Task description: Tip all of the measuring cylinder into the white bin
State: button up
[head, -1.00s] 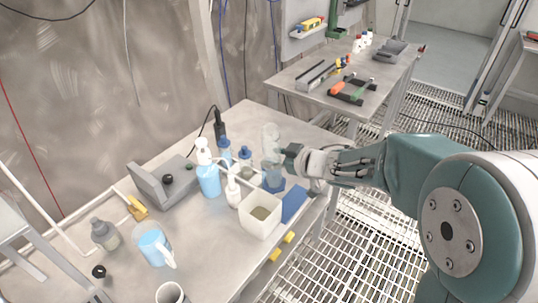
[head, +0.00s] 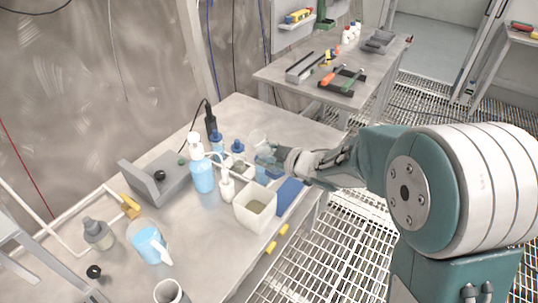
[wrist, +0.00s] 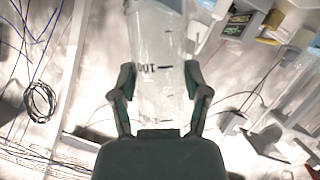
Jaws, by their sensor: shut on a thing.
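The measuring cylinder (head: 257,142) is clear, with a bluish lower part, and leans a little above the bench behind the white bin. My gripper (head: 275,160) comes from the right and is shut on it. In the wrist view the cylinder (wrist: 158,45), with black graduation marks, stands between the two fingers of my gripper (wrist: 158,82). The white bin (head: 253,221) is square and open at the top, just in front of the cylinder, with a dull beige area visible inside. The cylinder's contents are hard to make out.
A blue jug (head: 149,246) stands front left. The bench edge lies right.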

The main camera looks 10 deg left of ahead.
aim_at(276, 169)
jog(key=shift+a+f, duration=0.1)
jog(key=shift+f, duration=0.35)
jog(key=shift+w+d+f+n, duration=0.2)
jog(key=shift+d+f+n, duration=0.15)
jog(key=shift+f, duration=0.3)
jog(key=shift+w+a+f+n+t, duration=0.1)
jog(key=shift+f+n+t, duration=0.05)
jog(key=shift+f, duration=0.25)
jog(key=shift+w+a+f+n+t, duration=0.1)
jog(key=shift+f+t, duration=0.05)
jog(key=shift+f, duration=0.2)
jog(key=shift+w+d+f, duration=0.1)
jog(key=shift+d+f, duration=0.05)
jog(key=shift+f, duration=0.4)
jog(key=shift+w+d+f+n+t, duration=0.2)
jog(key=shift+w+f+n+t, duration=0.1)
jog(key=shift+f+n, duration=0.2)
jog(key=shift+w+d+f+n+t, duration=0.15)
jog(key=shift+f+n+t, duration=0.15)
jog(key=shift+f+n, duration=0.15)
